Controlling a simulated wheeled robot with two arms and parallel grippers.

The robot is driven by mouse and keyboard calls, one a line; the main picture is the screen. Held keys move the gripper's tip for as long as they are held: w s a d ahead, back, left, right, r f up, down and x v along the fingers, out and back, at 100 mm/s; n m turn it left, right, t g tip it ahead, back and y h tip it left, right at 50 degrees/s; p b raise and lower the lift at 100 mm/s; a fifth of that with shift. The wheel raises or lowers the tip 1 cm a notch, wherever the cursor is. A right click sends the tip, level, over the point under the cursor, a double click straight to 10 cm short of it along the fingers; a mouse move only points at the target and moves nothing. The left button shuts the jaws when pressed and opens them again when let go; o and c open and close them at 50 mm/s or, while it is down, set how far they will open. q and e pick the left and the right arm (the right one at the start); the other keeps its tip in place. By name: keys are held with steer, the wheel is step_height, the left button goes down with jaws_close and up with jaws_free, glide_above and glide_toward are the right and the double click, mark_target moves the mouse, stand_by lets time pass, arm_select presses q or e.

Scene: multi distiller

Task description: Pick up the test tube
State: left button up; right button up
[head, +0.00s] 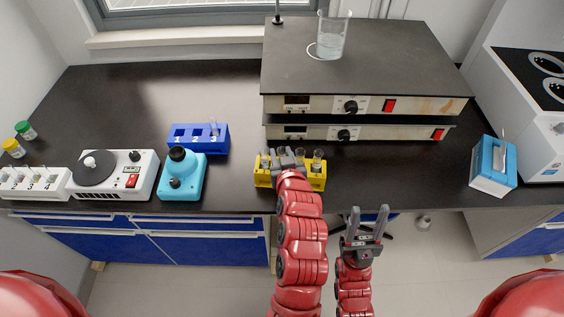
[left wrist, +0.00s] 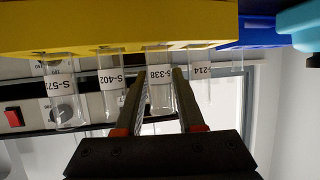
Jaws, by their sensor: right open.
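The yellow rack (head: 318,178) stands at the front edge of the dark bench in the head view and holds several clear test tubes. My left gripper (head: 287,158) is over the rack and hides part of it. In the left wrist view, which shows the scene upside down, the tube labelled S-338 (left wrist: 161,96) is between my left gripper's fingers (left wrist: 161,85), which press close on both sides. Its lower end is still in the yellow rack (left wrist: 110,28). My right gripper (head: 367,222) is open and empty, in front of the bench edge.
Behind are stacked hotplates (head: 375,104) with a beaker (head: 331,38) on top. Neighbouring tubes S-402 (left wrist: 111,98) and S-214 (left wrist: 199,92) stand close beside the fingers. A tissue box (head: 493,166) is at right.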

arm_select(q)
steer(key=shift+x, duration=1.1)
jaws_close()
